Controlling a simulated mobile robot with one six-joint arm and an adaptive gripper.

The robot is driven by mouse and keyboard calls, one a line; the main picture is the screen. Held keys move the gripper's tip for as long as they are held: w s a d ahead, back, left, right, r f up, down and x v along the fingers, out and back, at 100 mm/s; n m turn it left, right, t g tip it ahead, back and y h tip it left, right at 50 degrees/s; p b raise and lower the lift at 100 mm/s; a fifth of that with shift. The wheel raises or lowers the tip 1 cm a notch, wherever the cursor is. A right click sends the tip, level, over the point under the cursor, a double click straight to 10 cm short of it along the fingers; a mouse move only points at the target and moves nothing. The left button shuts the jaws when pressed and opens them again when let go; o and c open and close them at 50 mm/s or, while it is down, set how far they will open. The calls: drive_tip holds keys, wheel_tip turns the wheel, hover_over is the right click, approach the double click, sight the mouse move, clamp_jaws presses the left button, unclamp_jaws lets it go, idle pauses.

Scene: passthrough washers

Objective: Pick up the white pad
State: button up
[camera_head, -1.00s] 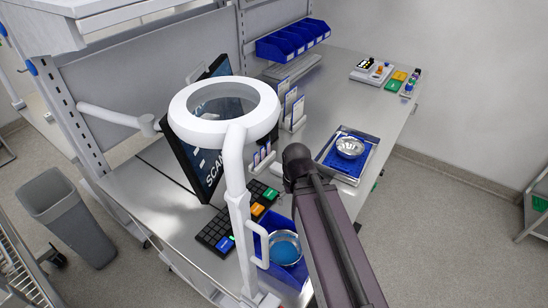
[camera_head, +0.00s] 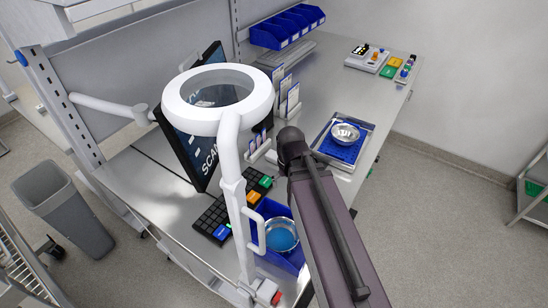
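I cannot clearly make out a white pad. A silver bowl (camera_head: 345,132) sits on a blue mat in a metal tray (camera_head: 328,167) on the bench's right side; small pale shapes show in the bowl, too small to tell. A second metal bowl (camera_head: 283,238) with a blue inside sits in a blue bin (camera_head: 296,262) near the front. My dark arm rises from the lower right and bends beside the tray. My gripper is not in view.
A white ring magnifier (camera_head: 252,112) on a post stands in front of the monitor (camera_head: 185,150) and keyboard (camera_head: 212,218). Blue bins (camera_head: 287,28) line the back. A scale (camera_head: 369,60) stands far right. A grey waste bin (camera_head: 62,205) is on the floor left. Bench between tray and scale is clear.

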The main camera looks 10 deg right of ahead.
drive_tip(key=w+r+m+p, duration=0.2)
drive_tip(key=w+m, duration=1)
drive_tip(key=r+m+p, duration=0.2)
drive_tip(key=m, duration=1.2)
hover_over(274, 154)
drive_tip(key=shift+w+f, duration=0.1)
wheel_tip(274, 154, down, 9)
drive_tip(key=b, duration=0.9)
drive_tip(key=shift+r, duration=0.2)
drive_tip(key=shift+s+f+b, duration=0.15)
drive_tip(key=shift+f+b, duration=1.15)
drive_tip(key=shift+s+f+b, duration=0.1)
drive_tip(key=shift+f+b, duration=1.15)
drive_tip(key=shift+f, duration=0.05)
